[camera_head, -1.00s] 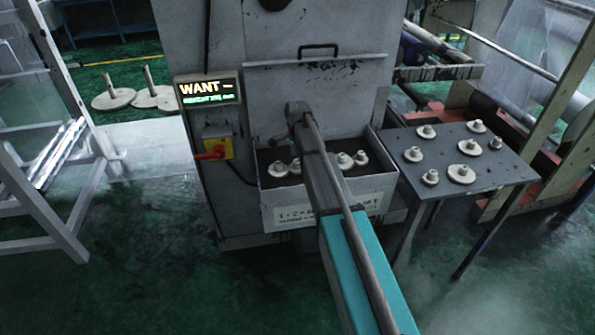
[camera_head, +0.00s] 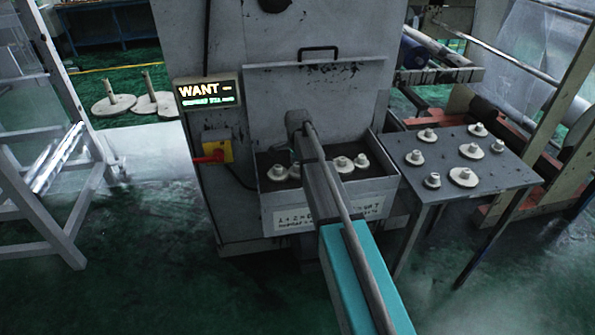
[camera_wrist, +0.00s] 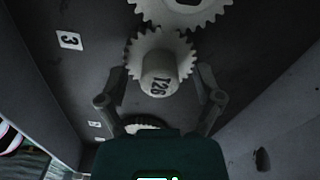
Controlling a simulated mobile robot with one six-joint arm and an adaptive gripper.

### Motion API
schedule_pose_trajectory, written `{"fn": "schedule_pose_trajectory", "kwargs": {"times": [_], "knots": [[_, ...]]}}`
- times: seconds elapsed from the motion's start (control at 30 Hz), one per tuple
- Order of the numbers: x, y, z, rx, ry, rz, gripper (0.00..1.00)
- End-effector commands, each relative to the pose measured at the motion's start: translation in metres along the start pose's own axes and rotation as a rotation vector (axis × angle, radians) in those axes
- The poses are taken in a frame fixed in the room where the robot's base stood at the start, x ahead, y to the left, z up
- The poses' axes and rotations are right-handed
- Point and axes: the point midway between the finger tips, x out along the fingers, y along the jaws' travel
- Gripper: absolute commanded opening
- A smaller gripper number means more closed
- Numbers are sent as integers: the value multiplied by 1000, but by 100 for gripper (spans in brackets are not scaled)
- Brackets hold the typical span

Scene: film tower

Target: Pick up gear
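In the wrist view a pale gear (camera_wrist: 160,65) with a raised hub marked 126 lies below my gripper (camera_wrist: 162,84). The two fingers are spread on either side of the hub, with visible gaps to it. I cannot tell their exact height over the gear. A second pale gear (camera_wrist: 182,10) is cut off at the top edge, close to the first. Another gear (camera_wrist: 142,127) is partly hidden by my gripper body. In the head view gears (camera_head: 278,172) stand in the grey bin (camera_head: 336,213), and my arm hides its middle and most of my gripper.
The bin walls rise close around the gears. A dark table (camera_head: 457,190) at the right holds several gears. A machine panel (camera_head: 320,100) stands behind the bin, with a lit sign reading WANT (camera_head: 207,92) and a red-handled switch (camera_head: 215,153).

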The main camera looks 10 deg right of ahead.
Motion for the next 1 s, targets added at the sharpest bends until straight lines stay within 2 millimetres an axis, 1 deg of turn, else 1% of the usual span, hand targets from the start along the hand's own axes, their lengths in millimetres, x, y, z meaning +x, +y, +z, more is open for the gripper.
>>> {"fn": "schedule_pose_trajectory", "kwargs": {"times": [0.03,0.07,0.1,0.17,0.2,0.27,0.3,0.43,0.77,1.0], "knots": [[0,0,0,0,0,0,75],[0,0,0,0,0,0,69],[0,0,0,0,0,0,62],[0,0,-1,1,0,0,51],[0,0,-1,1,0,0,43],[0,0,-1,1,0,0,32],[0,0,-1,1,0,0,25],[0,0,-1,1,0,0,1],[-1,0,-1,1,0,0,0],[-8,0,-1,1,0,0,0]]}}
